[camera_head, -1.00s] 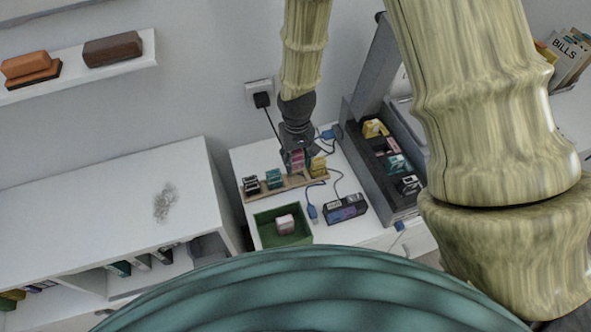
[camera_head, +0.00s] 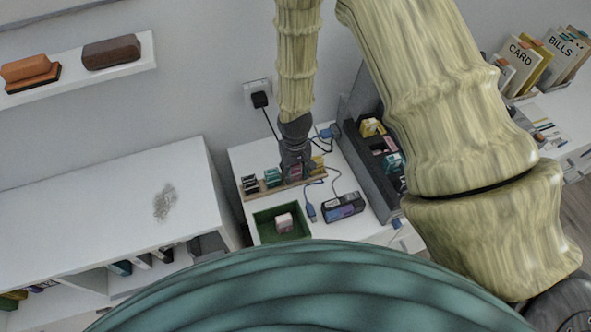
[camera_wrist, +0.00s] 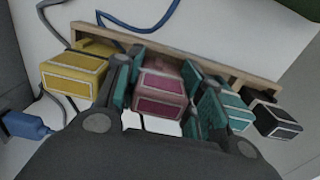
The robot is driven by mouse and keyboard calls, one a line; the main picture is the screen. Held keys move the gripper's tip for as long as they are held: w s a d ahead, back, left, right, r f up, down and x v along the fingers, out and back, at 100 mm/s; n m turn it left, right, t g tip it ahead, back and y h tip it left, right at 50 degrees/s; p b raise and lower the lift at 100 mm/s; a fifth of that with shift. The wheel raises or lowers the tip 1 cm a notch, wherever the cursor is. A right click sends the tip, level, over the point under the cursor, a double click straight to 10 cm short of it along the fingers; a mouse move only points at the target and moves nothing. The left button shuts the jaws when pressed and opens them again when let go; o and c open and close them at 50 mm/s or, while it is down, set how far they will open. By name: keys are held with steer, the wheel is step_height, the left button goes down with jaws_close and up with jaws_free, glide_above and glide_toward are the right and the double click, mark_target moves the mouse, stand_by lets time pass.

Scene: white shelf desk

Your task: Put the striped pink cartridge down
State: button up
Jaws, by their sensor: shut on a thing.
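The striped pink cartridge (camera_wrist: 162,88) is between the two fingers of my gripper (camera_wrist: 160,100), which is shut on it. In the head view my gripper (camera_head: 295,172) points down over the wooden rack (camera_head: 257,194), and little of the pink cartridge (camera_head: 295,174) shows. The cartridge is in line with the rack's row, between a yellow cartridge (camera_wrist: 74,75) and a teal cartridge (camera_wrist: 236,108). A black cartridge (camera_wrist: 272,118) is at the row's far end. The pink cartridge's underside is hidden, so I cannot tell whether it touches the rack.
A green bin (camera_head: 262,222) with a pale pink block (camera_head: 284,222) stands in front of the rack. A dark box (camera_head: 343,207) and blue cables lie to the right. A grey tray (camera_head: 362,160) holding several cartridges stands farther right, partly behind my arm.

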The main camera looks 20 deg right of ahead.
steer(key=shift+f, duration=0.15)
steer(key=o, duration=0.7)
steer(key=shift+r+b, duration=1.2)
steer(key=shift+r, duration=4.95)
